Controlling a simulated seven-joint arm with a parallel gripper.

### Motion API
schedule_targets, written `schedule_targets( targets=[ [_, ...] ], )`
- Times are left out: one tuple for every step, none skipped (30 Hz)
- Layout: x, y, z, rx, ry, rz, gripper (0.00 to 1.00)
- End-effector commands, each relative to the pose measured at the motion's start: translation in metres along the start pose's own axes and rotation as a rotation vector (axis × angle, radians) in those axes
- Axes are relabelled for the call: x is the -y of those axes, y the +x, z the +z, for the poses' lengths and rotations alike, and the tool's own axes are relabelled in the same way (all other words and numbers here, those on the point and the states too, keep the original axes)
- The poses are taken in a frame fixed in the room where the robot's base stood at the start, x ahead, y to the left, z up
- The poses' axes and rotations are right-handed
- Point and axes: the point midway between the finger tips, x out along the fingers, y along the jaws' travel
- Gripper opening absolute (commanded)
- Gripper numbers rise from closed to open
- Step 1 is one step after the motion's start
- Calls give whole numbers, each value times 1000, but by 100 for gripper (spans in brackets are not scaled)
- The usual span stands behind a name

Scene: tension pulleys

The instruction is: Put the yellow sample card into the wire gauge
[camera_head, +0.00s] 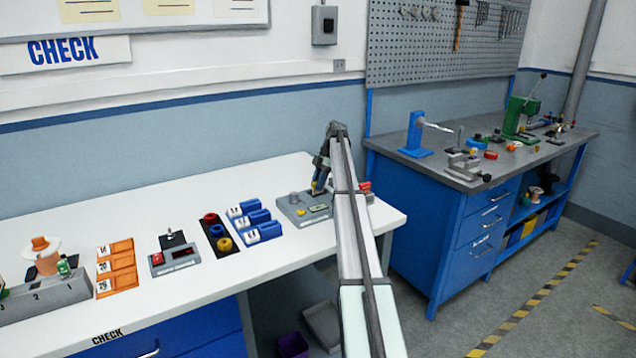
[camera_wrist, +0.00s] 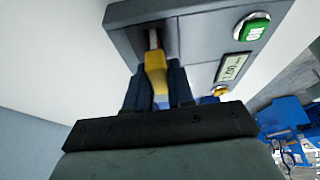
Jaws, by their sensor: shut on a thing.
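The yellow sample card (camera_wrist: 155,72) is between the two fingers of my gripper (camera_wrist: 157,88) in the wrist view. The gripper is shut on it. A pale narrow piece (camera_wrist: 153,38) extends from the card's far end into a dark recess in the wire gauge (camera_wrist: 200,50). Whether the card touches the gauge I cannot tell. The gauge is a grey box with a green button (camera_wrist: 252,28) and a small display (camera_wrist: 232,67). In the head view, my gripper (camera_head: 317,188) points down over the gauge (camera_head: 292,211) near the bench's right end.
Blue numbered bins (camera_head: 265,231) and a black strip with red and yellow rings (camera_head: 218,238) stand left of the gauge. A red item (camera_head: 365,186) is just behind my arm. The white bench (camera_head: 250,275) is clear in front. A grey-topped blue workbench (camera_head: 480,165) stands apart at right.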

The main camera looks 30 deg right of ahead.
Motion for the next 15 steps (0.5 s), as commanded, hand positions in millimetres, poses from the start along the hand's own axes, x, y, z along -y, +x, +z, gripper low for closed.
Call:
schedule_targets(
  targets=[
    [0,1,0,0,0,0,0],
    [0,1,0,0,0,0,0],
    [0,1,0,0,0,0,25],
    [0,1,0,0,0,0,28],
    [0,1,0,0,0,0,30],
    [0,1,0,0,0,0,34],
    [0,1,0,0,0,0,37],
    [0,1,0,0,0,0,40],
    [0,1,0,0,0,0,44],
    [0,1,0,0,0,0,47],
    [0,1,0,0,0,0,50],
    [0,1,0,0,0,0,52],
    [0,1,0,0,0,0,52],
    [0,1,0,0,0,0,52],
    [0,1,0,0,0,0,52]
  ],
)
